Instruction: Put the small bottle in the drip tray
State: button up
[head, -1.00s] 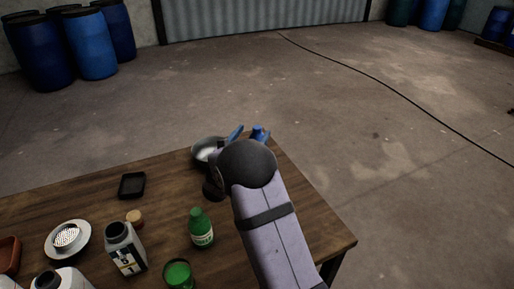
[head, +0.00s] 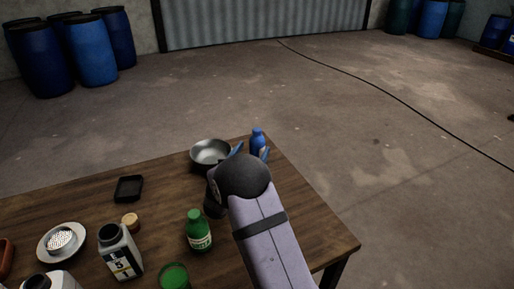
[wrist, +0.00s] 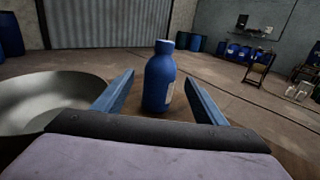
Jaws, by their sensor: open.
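A small blue bottle (head: 258,140) with a pale label stands upright near the far right corner of the table. It also stands in the middle of the wrist view (wrist: 159,84). My gripper (head: 252,151) is open, with one blue finger to each side of the bottle in the wrist view. I cannot tell whether either finger touches it; gaps show on both sides. A small square black tray (head: 129,188), which looks like the drip tray, lies empty on the table's left part.
A metal bowl (head: 211,153) stands close left of my gripper. A green bottle (head: 198,230), a green cup (head: 174,276), a white canister (head: 121,254), a round tan-topped item (head: 130,221) and a white dish (head: 62,241) stand nearer. Bare table (head: 165,210) lies between the tray and green bottle.

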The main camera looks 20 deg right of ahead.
aim_at(257, 129)
jog(key=shift+f, duration=0.15)
jog(key=shift+f+x, duration=0.25)
jog(key=shift+x, duration=1)
jog(key=shift+f+x, duration=0.2)
jog(key=shift+x, duration=1)
jog(key=c, duration=1.3)
jog(key=shift+r, duration=5.1)
